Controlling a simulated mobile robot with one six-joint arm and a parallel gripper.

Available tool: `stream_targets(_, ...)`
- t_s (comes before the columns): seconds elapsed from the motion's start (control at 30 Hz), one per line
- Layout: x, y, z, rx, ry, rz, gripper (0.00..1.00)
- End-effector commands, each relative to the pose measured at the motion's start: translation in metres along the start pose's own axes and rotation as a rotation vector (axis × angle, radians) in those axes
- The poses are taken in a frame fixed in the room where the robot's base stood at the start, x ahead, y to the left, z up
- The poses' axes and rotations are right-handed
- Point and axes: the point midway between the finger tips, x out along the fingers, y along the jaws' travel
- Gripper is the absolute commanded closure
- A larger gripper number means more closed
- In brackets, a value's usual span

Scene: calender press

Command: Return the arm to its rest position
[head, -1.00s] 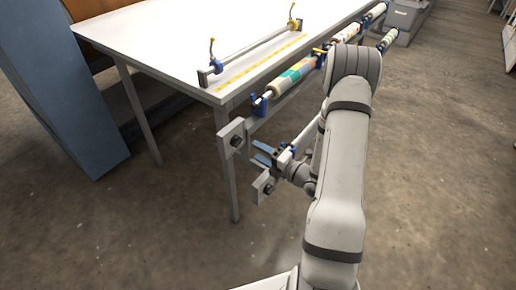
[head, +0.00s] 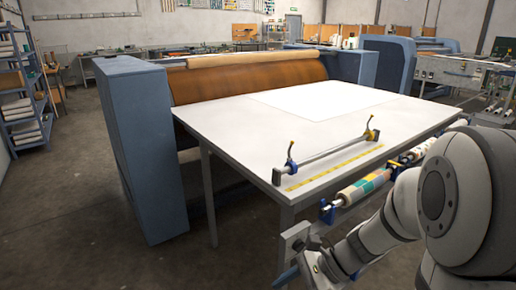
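My arm (head: 455,195) fills the lower right of the head view, its rounded grey joint close to the camera. Its wrist end shows low in the picture, beside the front corner of the white table (head: 235,130). My gripper (head: 290,272) is only partly visible at the bottom edge. Its fingertips are small and partly cut off, so I cannot tell whether it is open or shut or whether anything is in it.
A bar with blue end clamps (head: 330,152) and a yellow measuring strip (head: 335,167) lie on the table. A patterned roll (head: 365,186) hangs along its front edge, partly behind my arm. The blue press with a brown roller (head: 250,80) stands behind. Floor at left is clear.

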Motion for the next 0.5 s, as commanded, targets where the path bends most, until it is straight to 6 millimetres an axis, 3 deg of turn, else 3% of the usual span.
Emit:
stream_targets(0.2,-0.03,0.043,0.001,-0.621,0.387,0.173,0.42)
stream_targets(0.4,-0.071,0.058,-0.001,-1.107,0.702,0.349,0.42)
stream_targets(0.5,-0.088,0.06,0.0,-1.263,0.81,0.419,0.42)
